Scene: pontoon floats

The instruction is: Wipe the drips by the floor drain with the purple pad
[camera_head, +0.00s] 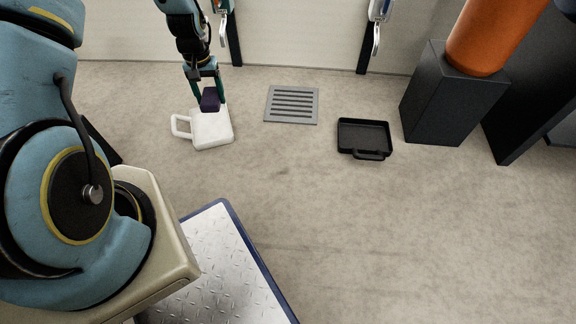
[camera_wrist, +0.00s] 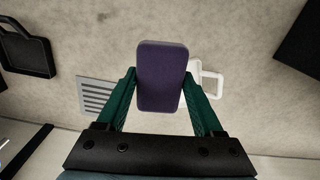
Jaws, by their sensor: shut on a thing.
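My gripper (camera_head: 208,88) is shut on the purple pad (camera_head: 210,99), which shows between the green fingers in the wrist view (camera_wrist: 162,76). The pad is held upright over the back part of a white tray with a handle (camera_head: 213,132); I cannot tell whether it touches the tray. The grey slotted floor drain (camera_head: 291,104) lies to the right of the tray in the head view, and left of the pad in the wrist view (camera_wrist: 95,96). I cannot clearly make out drips; a faint darker mark (camera_head: 283,171) shows on the floor in front of the drain.
A black tray with a handle (camera_head: 364,137) lies right of the drain. A dark block (camera_head: 438,103) beneath an orange cylinder (camera_head: 492,38) stands at the right. A pale wall (camera_head: 295,35) runs along the back. The beige floor around the drain is mostly clear.

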